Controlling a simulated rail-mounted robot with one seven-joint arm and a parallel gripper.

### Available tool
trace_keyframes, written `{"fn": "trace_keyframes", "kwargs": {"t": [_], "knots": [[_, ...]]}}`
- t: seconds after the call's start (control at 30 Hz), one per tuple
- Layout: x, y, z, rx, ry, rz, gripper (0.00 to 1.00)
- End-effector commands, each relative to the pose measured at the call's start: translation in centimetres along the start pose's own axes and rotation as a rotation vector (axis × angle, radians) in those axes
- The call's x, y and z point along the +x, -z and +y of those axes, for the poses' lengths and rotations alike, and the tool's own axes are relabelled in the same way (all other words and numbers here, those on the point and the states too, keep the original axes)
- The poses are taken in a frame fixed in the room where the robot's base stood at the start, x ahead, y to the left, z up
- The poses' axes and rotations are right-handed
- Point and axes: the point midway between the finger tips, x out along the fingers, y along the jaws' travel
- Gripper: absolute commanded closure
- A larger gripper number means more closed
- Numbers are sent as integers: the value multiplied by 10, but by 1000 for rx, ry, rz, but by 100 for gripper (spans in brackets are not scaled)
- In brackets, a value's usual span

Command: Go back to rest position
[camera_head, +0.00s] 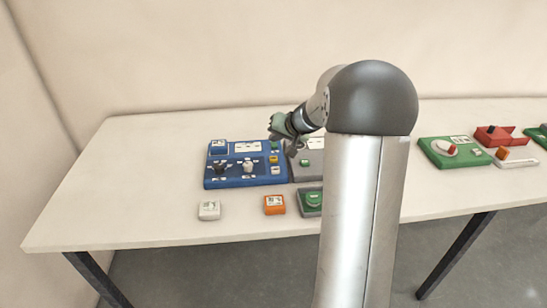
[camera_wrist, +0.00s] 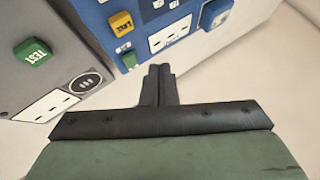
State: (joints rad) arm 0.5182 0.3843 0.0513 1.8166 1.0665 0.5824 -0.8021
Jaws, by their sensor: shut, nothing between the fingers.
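My gripper (camera_wrist: 158,75) points down in the wrist view with its two dark fingers pressed together and nothing between them. In the head view my gripper (camera_head: 291,148) is small, above the far edge of the devices, where the blue panel and the grey panel meet. The blue panel (camera_head: 228,180) has knobs and coloured buttons; it also shows at the top of the wrist view (camera_wrist: 200,45). The grey panel (camera_head: 303,172) is partly hidden behind my arm. In the wrist view its green TEST button (camera_wrist: 33,53) is at the left.
A white box (camera_head: 209,211), an orange box (camera_head: 274,205) and a grey box with a green top (camera_head: 312,203) stand near the table's front. A green board (camera_head: 450,153) and red parts (camera_head: 493,136) lie at the right. The white table (camera_head: 120,185) is clear at the left.

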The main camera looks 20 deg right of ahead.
Motion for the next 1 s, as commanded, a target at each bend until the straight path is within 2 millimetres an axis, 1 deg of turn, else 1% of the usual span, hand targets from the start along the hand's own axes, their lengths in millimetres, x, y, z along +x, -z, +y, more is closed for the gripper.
{"fn": "trace_keyframes", "kwargs": {"t": [0.53, 0.6, 0.67, 0.77, 0.8, 0.87, 0.9, 0.97, 1.0], "knots": [[0, 0, 0, 0, 0, 0, 100], [-1, -4, -5, -7, 2, -10, 100], [-5, -14, -15, -21, 4, -34, 100], [-18, -50, -45, -69, 6, -116, 100], [-26, -72, -59, -96, 3, -164, 100], [-42, -109, -78, -142, -11, -243, 100], [-54, -136, -89, -173, -26, -299, 100], [-75, -177, -99, -222, -56, -380, 100], [-90, -204, -103, -256, -82, -432, 100]]}}
